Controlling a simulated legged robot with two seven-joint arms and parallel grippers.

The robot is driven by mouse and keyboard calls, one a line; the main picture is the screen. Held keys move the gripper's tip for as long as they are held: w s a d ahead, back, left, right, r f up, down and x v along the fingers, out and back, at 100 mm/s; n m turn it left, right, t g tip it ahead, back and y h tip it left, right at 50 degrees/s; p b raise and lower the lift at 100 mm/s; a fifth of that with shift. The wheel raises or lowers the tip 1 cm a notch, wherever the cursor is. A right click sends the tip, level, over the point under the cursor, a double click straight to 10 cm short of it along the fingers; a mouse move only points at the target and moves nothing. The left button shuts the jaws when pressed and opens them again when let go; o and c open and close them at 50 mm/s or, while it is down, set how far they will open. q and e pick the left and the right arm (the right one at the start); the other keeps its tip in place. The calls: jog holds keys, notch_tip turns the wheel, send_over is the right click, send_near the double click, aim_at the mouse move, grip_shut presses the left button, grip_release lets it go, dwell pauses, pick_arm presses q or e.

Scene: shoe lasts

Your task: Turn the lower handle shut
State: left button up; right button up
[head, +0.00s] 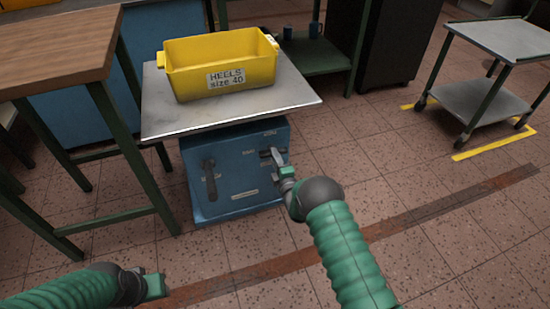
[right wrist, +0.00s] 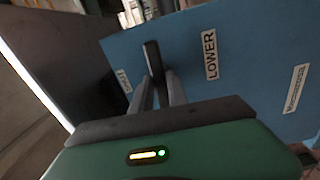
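The blue cabinet (head: 236,182) under the metal-topped table has two dark handles on its front. The lower handle (right wrist: 153,62) is a dark bar beside the "LOWER" label (right wrist: 209,53) in the right wrist view, running roughly along the label's text. My right gripper (head: 280,164) is at this handle on the right of the cabinet front. Its two fingers look close together with the bar between them, and they hide its near end. The other handle (head: 210,180) hangs upright on the left. My left gripper (head: 153,286) is low at the left, away from the cabinet; its fingers are unclear.
A yellow bin (head: 190,82) labelled "HEELS size 40" stands on the metal top (head: 165,118) above the cabinet. A wooden table (head: 60,45) with green legs is at the left. A wheeled cart (head: 475,100) stands at the far right. The floor before the cabinet is clear.

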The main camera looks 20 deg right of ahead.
jog(key=shift+d, duration=0.1)
grip_shut()
jog(key=shift+f+m, duration=0.1)
jog(key=shift+m, duration=0.2)
jog(key=shift+s+f+m+p, duration=0.15)
jog(key=shift+m+p, duration=0.75)
jog(key=shift+m, duration=3.25)
jog(key=shift+f+m+p, duration=0.1)
jog(key=shift+m+p, duration=0.75)
jog(key=shift+m, duration=3.3)
